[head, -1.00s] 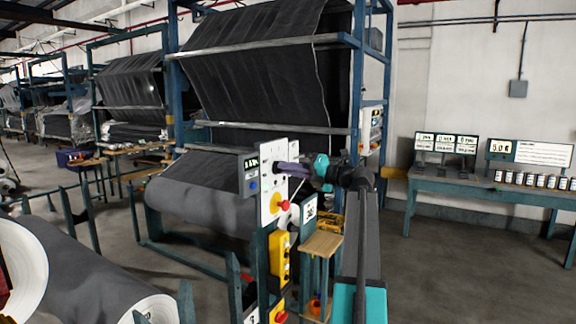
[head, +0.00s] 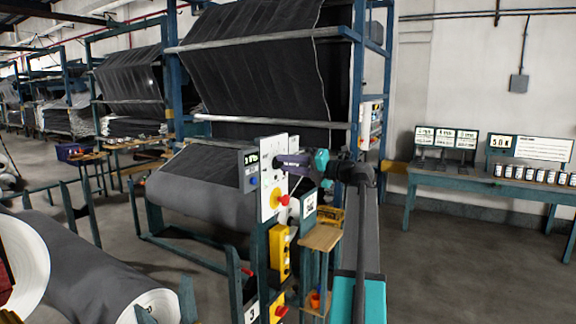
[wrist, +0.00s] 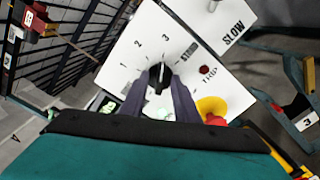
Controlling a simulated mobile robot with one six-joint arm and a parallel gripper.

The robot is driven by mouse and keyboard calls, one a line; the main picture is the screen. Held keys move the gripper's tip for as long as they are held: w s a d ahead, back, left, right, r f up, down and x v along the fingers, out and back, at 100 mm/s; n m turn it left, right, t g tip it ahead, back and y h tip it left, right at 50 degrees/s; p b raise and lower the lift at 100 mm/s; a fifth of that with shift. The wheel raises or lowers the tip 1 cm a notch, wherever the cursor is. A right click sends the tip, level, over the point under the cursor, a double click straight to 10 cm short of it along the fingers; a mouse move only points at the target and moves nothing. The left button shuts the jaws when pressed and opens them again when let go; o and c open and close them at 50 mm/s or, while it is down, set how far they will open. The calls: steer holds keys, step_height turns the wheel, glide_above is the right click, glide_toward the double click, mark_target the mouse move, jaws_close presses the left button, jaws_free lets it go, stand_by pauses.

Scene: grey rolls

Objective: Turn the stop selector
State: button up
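The stop selector is a black rotary knob (wrist: 158,76) on a white panel (wrist: 125,55). Its light pointer mark points up, roughly towards the printed 3. Printed 1, 2 and 3 and a worded position curve around it. In the wrist view my gripper (wrist: 160,84) has one dark finger on each side of the knob, with a gap between them. Contact cannot be made out. In the head view the gripper (head: 283,162) reaches the upper face of the panel (head: 268,208) from the right and hides the knob.
A red button on a yellow base (wrist: 212,110) sits close by the right finger; a small red lamp (wrist: 204,70) is above it. A yellow button box (head: 280,253) hangs below the panel. A wooden shelf (head: 321,238) stands under my arm. Floor at right is clear.

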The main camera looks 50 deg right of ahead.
steer(key=b+v, duration=0.4)
steer(key=v, duration=1)
steer(key=shift+f, duration=0.1)
stand_by(0.5)
